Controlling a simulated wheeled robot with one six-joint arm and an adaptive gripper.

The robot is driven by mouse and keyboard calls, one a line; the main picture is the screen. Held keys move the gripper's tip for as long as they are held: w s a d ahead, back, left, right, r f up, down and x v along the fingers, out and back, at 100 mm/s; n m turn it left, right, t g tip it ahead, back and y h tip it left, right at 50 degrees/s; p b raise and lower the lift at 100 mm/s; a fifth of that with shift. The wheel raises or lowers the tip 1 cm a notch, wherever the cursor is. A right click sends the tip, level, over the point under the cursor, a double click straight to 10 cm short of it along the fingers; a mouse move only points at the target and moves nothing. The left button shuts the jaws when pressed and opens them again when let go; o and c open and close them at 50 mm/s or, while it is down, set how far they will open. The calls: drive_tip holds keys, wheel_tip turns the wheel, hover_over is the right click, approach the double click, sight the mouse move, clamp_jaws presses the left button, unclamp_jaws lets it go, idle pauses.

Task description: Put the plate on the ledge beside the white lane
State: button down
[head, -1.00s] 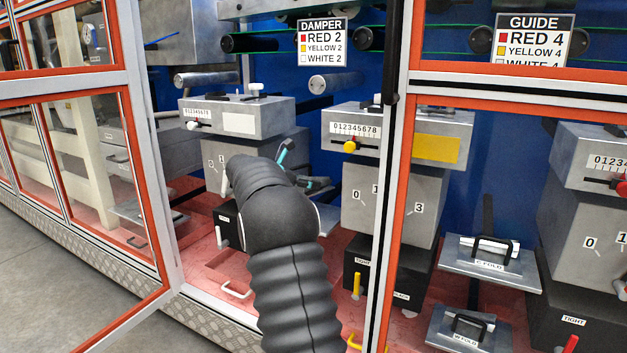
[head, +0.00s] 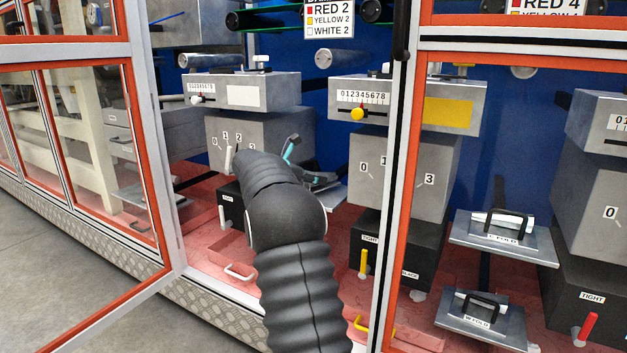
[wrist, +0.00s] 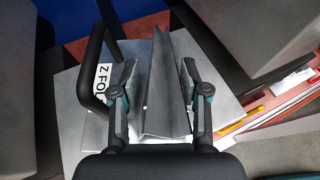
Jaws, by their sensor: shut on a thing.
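The plate is a flat grey sheet marked Z FOLD (wrist: 78,125), with a black handle on its left and a raised metal fold in its middle. My gripper (wrist: 157,85) is shut on that fold, one finger on each side. In the head view my arm hides most of the gripper; a teal finger (head: 291,148) and a grey edge of the plate (head: 328,196) show beside it. The white lane (head: 240,92) has a white knob and a white patch. I cannot pick out the ledge under or near the plate, nor tell whether the plate touches anything.
The yellow lane (head: 440,110) stands right of my gripper, behind a frame post (head: 392,200). An open orange-framed door (head: 155,150) stands at left. Low bar handles (head: 240,272) rise from the red floor.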

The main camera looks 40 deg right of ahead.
drive_tip(key=shift+f, duration=0.65)
idle(0.5)
drive_tip(key=shift+c, duration=2.4)
unclamp_jaws()
drive_tip(key=shift+f, duration=0.1)
drive_tip(key=v, duration=1.2)
